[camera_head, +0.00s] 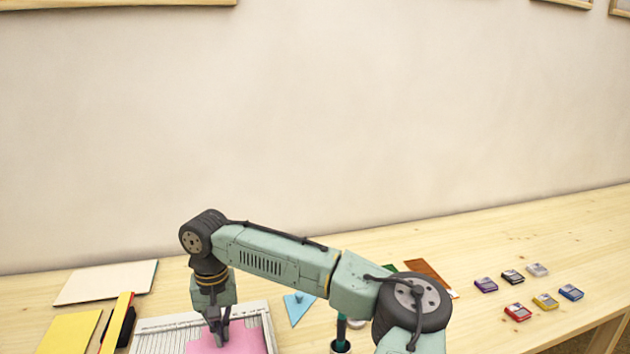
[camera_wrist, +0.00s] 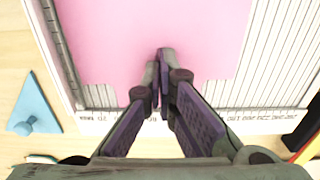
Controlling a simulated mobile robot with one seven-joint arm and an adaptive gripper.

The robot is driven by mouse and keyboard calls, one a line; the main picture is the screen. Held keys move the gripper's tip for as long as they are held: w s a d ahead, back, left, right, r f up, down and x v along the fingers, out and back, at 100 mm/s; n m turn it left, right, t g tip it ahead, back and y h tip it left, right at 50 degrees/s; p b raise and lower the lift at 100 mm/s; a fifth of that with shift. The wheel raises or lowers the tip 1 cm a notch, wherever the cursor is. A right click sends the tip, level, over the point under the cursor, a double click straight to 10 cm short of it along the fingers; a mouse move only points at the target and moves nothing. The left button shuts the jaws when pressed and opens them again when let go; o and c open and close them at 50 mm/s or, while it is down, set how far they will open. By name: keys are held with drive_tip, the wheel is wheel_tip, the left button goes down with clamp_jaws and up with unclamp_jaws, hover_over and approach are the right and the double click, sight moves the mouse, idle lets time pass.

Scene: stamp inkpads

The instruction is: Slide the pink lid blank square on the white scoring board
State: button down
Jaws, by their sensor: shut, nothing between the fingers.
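The pink lid blank (camera_head: 247,340) lies flat on the white scoring board (camera_head: 165,323); in the wrist view the blank (camera_wrist: 110,45) covers the middle of the ribbed board (camera_wrist: 275,70). The blank's left edge runs close along the board's dark side rail, and its near edge lies short of the ruler strip with numbers. Whether it is exactly square is hard to tell. My gripper (camera_head: 220,340) points down over the blank. In the wrist view its fingertips (camera_wrist: 162,55) are together, over the blank's near part; contact is not certain. The blank's far edge is out of view.
A blue triangle with a knob (camera_head: 298,308) lies right of the board. Yellow sheets (camera_head: 70,333), a cream board (camera_head: 105,282) and a black-and-yellow item (camera_head: 117,325) lie left. A dark cup (camera_head: 340,345) stands near my arm. Several coloured inkpads (camera_head: 517,312) sit far right.

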sight(237, 330)
drive_tip(key=shift+w+d+f, duration=0.1)
drive_tip(key=shift+w+d, duration=0.05)
drive_tip(key=shift+w, duration=0.2)
drive_tip(key=shift+w+d+p, duration=0.1)
drive_tip(key=shift+w+p, duration=0.05)
drive_tip(key=shift+p, duration=0.15)
drive_tip(key=shift+w+d+p, duration=0.15)
drive_tip(key=shift+w+p, duration=0.2)
drive_tip(key=shift+w, duration=0.15)
drive_tip(key=shift+d, duration=0.15)
drive_tip(key=shift+w+d+p, duration=0.15)
drive_tip(key=shift+d+p, duration=0.1)
drive_tip(key=shift+p, duration=0.2)
drive_tip(key=shift+d, duration=0.1)
drive_tip(key=shift+w+d+p, duration=0.25)
drive_tip(key=shift+d+p, duration=0.05)
drive_tip(key=shift+p, duration=0.05)
